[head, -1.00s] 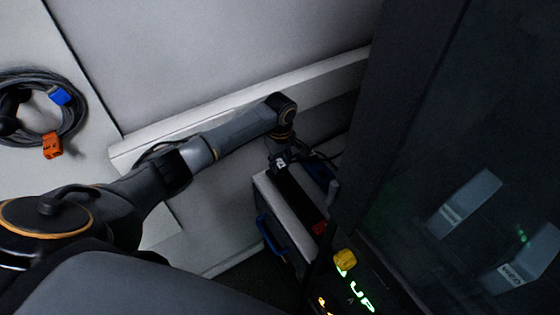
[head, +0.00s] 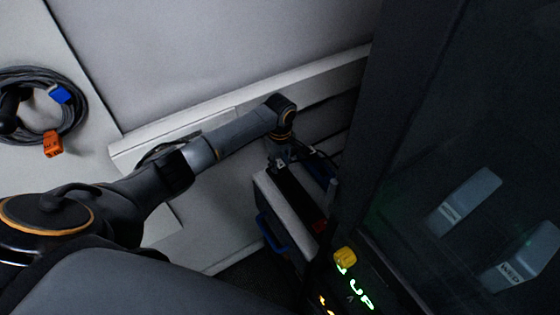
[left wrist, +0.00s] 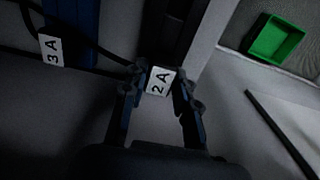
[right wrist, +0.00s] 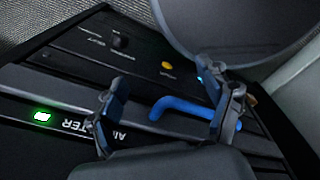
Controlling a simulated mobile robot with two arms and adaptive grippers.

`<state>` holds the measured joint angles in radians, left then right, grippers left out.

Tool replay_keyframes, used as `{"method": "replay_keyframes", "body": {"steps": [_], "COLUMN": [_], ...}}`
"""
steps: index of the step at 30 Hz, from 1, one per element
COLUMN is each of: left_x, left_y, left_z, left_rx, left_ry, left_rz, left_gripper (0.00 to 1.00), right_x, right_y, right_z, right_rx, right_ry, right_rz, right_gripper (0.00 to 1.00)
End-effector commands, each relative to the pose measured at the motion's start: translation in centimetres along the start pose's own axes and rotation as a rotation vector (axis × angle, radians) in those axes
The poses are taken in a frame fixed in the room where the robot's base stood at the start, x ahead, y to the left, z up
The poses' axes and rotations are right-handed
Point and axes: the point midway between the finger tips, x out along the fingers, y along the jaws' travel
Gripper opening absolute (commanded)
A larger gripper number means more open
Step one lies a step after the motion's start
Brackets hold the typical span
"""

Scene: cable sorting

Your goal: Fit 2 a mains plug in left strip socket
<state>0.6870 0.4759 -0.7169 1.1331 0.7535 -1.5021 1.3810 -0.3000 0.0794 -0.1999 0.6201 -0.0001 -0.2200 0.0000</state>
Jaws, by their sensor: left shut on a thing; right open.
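My left gripper (head: 283,160) is shut on the plug tagged 2 A, at the far end of a dark strip (head: 297,197) with a red part at its near end. In the left wrist view the white 2 A tag (left wrist: 160,80) shows between the fingertips. The plug body is dark and mostly hidden, and I cannot tell whether it is in a socket. The dark strip (left wrist: 187,25) runs up from the fingers there. My right gripper (right wrist: 175,92) is open and empty above a black panel, with a blue handle (right wrist: 185,105) between and below its fingers.
A second tag, 3 A (left wrist: 51,50), hangs on a black cable at left. A green tray (left wrist: 276,38) lies at upper right. A coiled cable (head: 75,112) with blue and orange connectors lies far left. A dark glass-fronted cabinet (head: 400,120) stands close on the right.

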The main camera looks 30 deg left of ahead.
Motion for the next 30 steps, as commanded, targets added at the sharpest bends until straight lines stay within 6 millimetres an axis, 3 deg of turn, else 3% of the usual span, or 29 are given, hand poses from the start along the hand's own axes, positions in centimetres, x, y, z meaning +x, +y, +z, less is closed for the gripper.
{"method": "replay_keyframes", "body": {"steps": [30], "left_x": [0.78], "left_y": [0.1], "left_z": [0.05], "left_rx": [-0.001], "left_ry": [0.0], "left_rz": [0.001], "left_gripper": [0.0], "right_x": [-0.25], "right_y": [0.08], "right_z": [-0.01], "right_rx": [0.0], "right_ry": [0.0], "right_rz": [0.001], "right_gripper": [0.79]}}
